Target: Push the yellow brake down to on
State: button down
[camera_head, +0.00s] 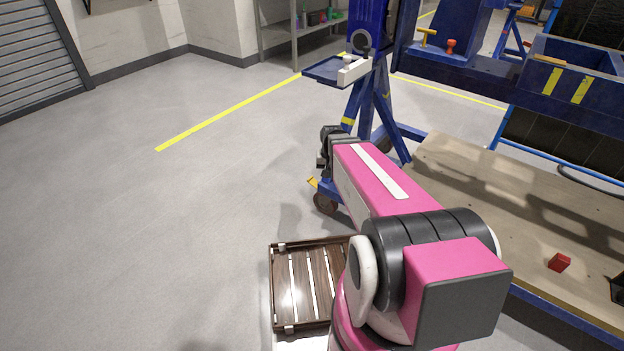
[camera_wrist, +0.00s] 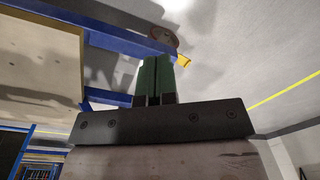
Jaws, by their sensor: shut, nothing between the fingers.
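The yellow brake (camera_head: 312,182) is a small pedal beside the caster wheel (camera_head: 325,203) at the foot of the blue jig stand. In the wrist view the yellow brake (camera_wrist: 184,61) shows just right of my fingertips, and the wheel (camera_wrist: 164,38) lies beyond them. My gripper (camera_wrist: 157,60) has two green fingers shut together with nothing between them. I cannot tell whether the fingers touch the brake. In the head view my pink arm reaches toward the stand, and the fingers are hidden there.
A wooden platform (camera_head: 520,200) with a red block (camera_head: 559,262) is at the right. Blue stand legs (camera_head: 388,130) rise behind my wrist. Open floor (camera_head: 150,230) lies to the left.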

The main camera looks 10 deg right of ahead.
jog(key=w+f+m+t+y, duration=0.1)
jog(key=w+f+m, duration=0.1)
jog(key=w+f, duration=0.6)
jog(key=w+f+m, duration=0.3)
jog(key=w, duration=0.9)
jog(key=w+f+m+t+y, duration=0.1)
jog(key=w+f+m, duration=0.1)
jog(key=w+f, duration=0.6)
send_near(310, 178)
jog(key=x, duration=0.7)
jog(key=shift+f, duration=0.3)
jog(key=shift+w+a+f+g+h, duration=0.4)
jog(key=shift+f+g+h, duration=0.2)
jog(key=shift+g+h, duration=0.2)
jog(key=shift+w+a+f+g+h, duration=0.1)
jog(key=shift+a+f+g+h, duration=0.05)
jog(key=shift+f+g+h, duration=0.45)
jog(key=shift+w+a+f+g+h, duration=0.15)
jog(key=shift+f+g+h, duration=0.25)
jog(key=shift+f, duration=0.35)
jog(key=shift+f, duration=0.1)
